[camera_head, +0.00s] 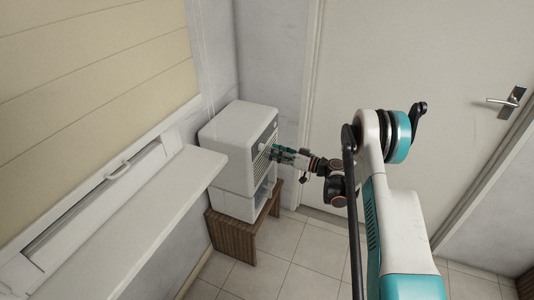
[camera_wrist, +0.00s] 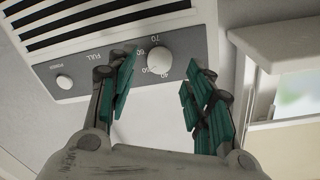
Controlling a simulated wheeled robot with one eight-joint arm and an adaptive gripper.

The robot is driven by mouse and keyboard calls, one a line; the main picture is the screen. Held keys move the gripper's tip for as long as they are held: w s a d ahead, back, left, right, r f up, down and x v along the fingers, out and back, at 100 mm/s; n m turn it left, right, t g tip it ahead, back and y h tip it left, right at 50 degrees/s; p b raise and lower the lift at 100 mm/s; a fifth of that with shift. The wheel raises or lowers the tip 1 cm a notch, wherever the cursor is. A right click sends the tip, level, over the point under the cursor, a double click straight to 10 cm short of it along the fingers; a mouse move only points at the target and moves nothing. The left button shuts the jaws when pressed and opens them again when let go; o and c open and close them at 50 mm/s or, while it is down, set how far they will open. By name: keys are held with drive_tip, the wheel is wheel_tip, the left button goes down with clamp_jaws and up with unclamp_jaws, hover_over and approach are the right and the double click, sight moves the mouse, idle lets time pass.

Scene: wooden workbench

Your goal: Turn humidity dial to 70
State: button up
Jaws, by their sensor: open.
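The white humidifier or dehumidifier box (camera_head: 233,137) stands on a low wooden stand. In the wrist view its grey control panel (camera_wrist: 109,68) shows a round white dial (camera_wrist: 160,60) with printed numbers around it, including 70, 60 and 40. I cannot tell which number the dial points at. My gripper (camera_head: 275,153) is at the front of the box. In the wrist view my gripper (camera_wrist: 161,65) has its teal fingers apart, one on each side of the dial. I cannot tell whether they touch it.
A smaller white power knob (camera_wrist: 65,82) and a black slotted vent (camera_wrist: 90,17) are near the dial. The wooden stand (camera_head: 233,236) is under the box. A white ledge (camera_head: 130,215) juts out at left. A door (camera_head: 410,75) is behind my arm.

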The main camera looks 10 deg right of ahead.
sight(263, 148)
drive_tip(key=shift+b+x, duration=0.4)
drive_tip(key=shift+x, duration=1.45)
drive_tip(key=c, duration=1)
